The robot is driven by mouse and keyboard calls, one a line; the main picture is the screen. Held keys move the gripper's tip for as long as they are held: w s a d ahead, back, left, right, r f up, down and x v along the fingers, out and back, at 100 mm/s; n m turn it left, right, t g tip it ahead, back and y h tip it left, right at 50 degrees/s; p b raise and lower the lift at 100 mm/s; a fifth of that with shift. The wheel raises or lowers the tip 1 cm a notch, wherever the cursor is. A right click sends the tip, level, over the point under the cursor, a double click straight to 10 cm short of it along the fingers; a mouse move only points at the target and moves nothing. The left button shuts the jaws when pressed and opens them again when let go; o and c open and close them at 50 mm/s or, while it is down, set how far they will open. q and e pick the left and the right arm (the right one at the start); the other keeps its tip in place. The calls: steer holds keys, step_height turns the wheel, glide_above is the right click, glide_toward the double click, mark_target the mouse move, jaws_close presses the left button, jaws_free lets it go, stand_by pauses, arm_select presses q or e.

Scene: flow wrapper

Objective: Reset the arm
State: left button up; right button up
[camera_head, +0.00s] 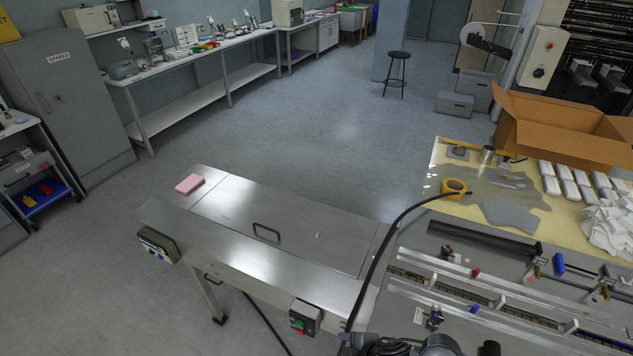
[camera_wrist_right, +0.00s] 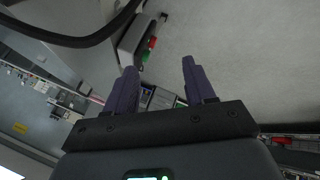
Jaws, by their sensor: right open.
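My right gripper (camera_wrist_right: 159,64) shows in the right wrist view. Its two dark purple fingers stand apart, with nothing between them. Past the fingers, to the upper left, is a grey control box with a green and a red button (camera_wrist_right: 147,46). Whether the fingers are near the box in depth is hard to tell. Neither gripper can be made out in the head view, and my left gripper shows in no view.
A steel conveyor table (camera_head: 290,215) carries a pink block (camera_head: 190,183) at its far left end. A black cable (camera_head: 385,245) arches beside the flow wrapper bed (camera_head: 480,260).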

steer(key=s+d+r+m+g+h, duration=0.15)
steer(key=s+d+m+h, duration=0.35)
steer(key=s+d, duration=0.6)
steer(key=s+d+r+m+h, duration=0.2)
steer(key=s+d+m+h, duration=0.1)
steer(key=s+d+m, duration=0.8)
steer(key=w+a+y, duration=0.1)
steer(key=a+y, duration=0.2)
steer(key=a, duration=0.4)
step_height(320, 180, up, 24)
steer(key=p, duration=2.5)
steer(key=shift+a+r, duration=0.2)
steer(key=shift+w, duration=0.1)
